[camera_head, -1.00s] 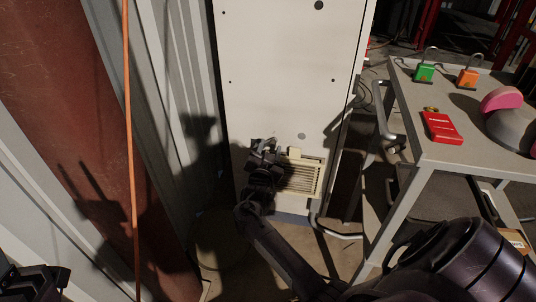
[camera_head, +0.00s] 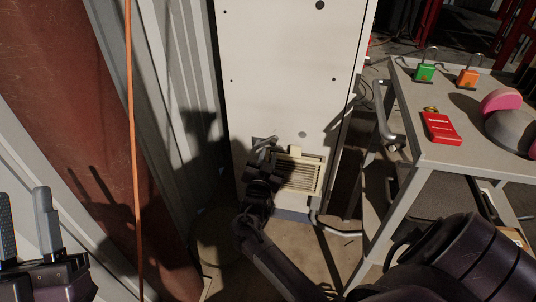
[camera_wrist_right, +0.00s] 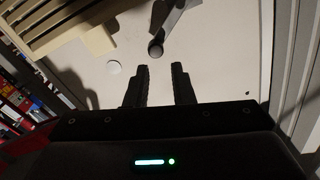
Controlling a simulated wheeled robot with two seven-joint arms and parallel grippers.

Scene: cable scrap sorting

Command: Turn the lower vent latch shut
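The cream slatted vent (camera_head: 305,174) is low on the white cabinet; it also fills the upper left of the right wrist view (camera_wrist_right: 60,22). A grey metal latch (camera_wrist_right: 176,18) with a round dark end is at the top centre of that view, beside the vent. In the head view a small grey bar (camera_head: 265,143), apparently this latch, shows at the vent's upper left. My right gripper (camera_wrist_right: 159,75) is open and empty, its fingertips short of the latch's round end. My left gripper (camera_head: 25,220) is open and empty at the lower left, far from the vent.
A grey cart (camera_head: 470,158) stands right of the cabinet (camera_head: 280,60), carrying a green padlock (camera_head: 425,72), an orange padlock (camera_head: 468,77), a red box (camera_head: 441,128) and pink-and-grey earmuffs (camera_head: 510,118). An orange cable (camera_head: 133,130) hangs at the left.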

